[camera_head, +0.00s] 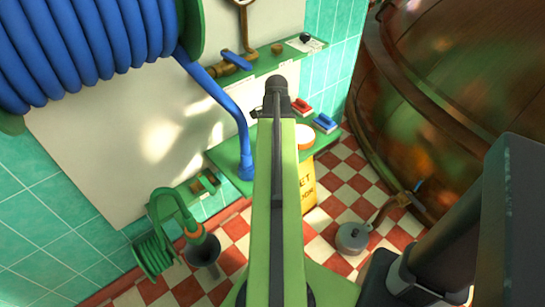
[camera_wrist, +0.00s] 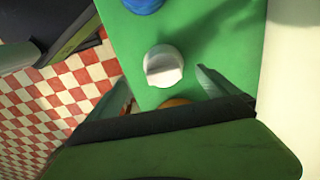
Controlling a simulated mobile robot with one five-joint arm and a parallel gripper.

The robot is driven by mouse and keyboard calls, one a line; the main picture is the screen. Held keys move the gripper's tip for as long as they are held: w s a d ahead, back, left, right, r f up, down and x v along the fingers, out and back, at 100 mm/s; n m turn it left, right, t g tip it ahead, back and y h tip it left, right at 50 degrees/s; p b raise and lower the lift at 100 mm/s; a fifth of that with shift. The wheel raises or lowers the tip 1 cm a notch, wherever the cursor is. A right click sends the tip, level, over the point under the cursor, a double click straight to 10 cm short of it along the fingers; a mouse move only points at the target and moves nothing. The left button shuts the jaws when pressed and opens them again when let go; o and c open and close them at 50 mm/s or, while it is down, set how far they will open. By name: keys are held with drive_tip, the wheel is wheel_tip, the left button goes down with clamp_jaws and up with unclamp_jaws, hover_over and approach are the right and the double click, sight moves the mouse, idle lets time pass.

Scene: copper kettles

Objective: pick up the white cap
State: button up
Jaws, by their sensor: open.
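The white cap (camera_wrist: 163,66) is in the wrist view, round with a raised ridge across its top. It sits on a green shelf (camera_wrist: 205,22). My gripper (camera_wrist: 161,78) is open, with one finger on either side of the cap's near side. No contact between fingers and cap shows. I cannot make out the cap in the head view, where my green arm covers part of the green shelf (camera_head: 224,156). My fingers are not clear there either.
A blue hose end (camera_head: 246,168) stands on the shelf; a blue thing (camera_wrist: 145,4) lies beyond the cap. An orange thing (camera_wrist: 176,102) shows below the cap. Red (camera_head: 302,107) and blue (camera_head: 325,123) brushes lie right. A copper kettle (camera_head: 440,90) stands far right.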

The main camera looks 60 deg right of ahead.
drive_tip(key=f+b, duration=0.5)
drive_tip(key=shift+w+f, duration=0.2)
drive_tip(key=shift+w, duration=0.2)
drive_tip(key=shift+r, duration=0.2)
drive_tip(key=c, duration=1.4)
drive_tip(key=shift+r+p, duration=0.6)
wheel_tip(320, 180, up, 4)
drive_tip(key=p, duration=0.4)
drive_tip(key=s+r+p, duration=0.2)
drive_tip(key=s, duration=0.2)
drive_tip(key=s+r+p, duration=0.2)
drive_tip(key=s, duration=0.1)
drive_tip(key=s+d+r+p, duration=0.1)
drive_tip(key=s, duration=0.3)
drive_tip(key=shift+s+r+p, duration=0.35)
drive_tip(key=shift+r+p, duration=0.05)
